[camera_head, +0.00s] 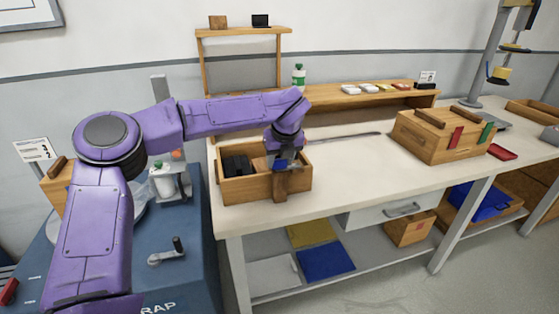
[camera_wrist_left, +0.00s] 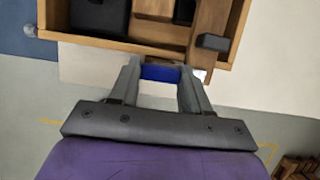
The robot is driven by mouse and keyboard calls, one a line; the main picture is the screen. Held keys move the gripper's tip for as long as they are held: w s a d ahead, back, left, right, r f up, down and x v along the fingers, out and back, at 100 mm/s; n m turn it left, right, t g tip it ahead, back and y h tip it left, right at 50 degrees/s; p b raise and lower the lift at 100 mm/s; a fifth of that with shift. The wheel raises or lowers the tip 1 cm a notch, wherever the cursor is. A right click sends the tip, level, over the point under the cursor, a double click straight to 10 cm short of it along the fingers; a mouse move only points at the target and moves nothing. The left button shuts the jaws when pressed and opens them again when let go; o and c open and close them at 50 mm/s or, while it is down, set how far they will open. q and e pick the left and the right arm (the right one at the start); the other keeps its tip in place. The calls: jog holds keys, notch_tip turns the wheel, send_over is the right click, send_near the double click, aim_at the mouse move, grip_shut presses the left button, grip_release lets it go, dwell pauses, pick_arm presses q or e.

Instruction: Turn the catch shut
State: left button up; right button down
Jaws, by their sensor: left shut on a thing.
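An open wooden box (camera_head: 232,192) stands at the left front of the bench. In the left wrist view its wooden wall (camera_wrist_left: 85,40) crosses the top. My left gripper (camera_head: 281,165) is at the box's front right side. In the wrist view its fingers (camera_wrist_left: 160,73) are shut on a small blue piece (camera_wrist_left: 160,74) beside the wall. This piece may be the catch; I cannot tell for sure. A brown wooden bar (camera_head: 280,187) shows upright at the box front, below the gripper. My right gripper is not in view.
Black items (camera_head: 238,165) lie inside the box. A closed wooden chest (camera_head: 430,140) with red and green tabs stands farther right on the bench. A thin rod (camera_head: 345,136) lies behind the box. The bench top (camera_head: 370,165) between box and chest is clear.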

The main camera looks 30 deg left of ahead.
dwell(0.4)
pick_arm(q)
jog(key=o, duration=1.1)
jog(key=shift+c, duration=0.2)
jog(key=v, duration=1)
jog(key=shift+r+b, duration=0.3)
jog(key=shift+b, duration=0.15)
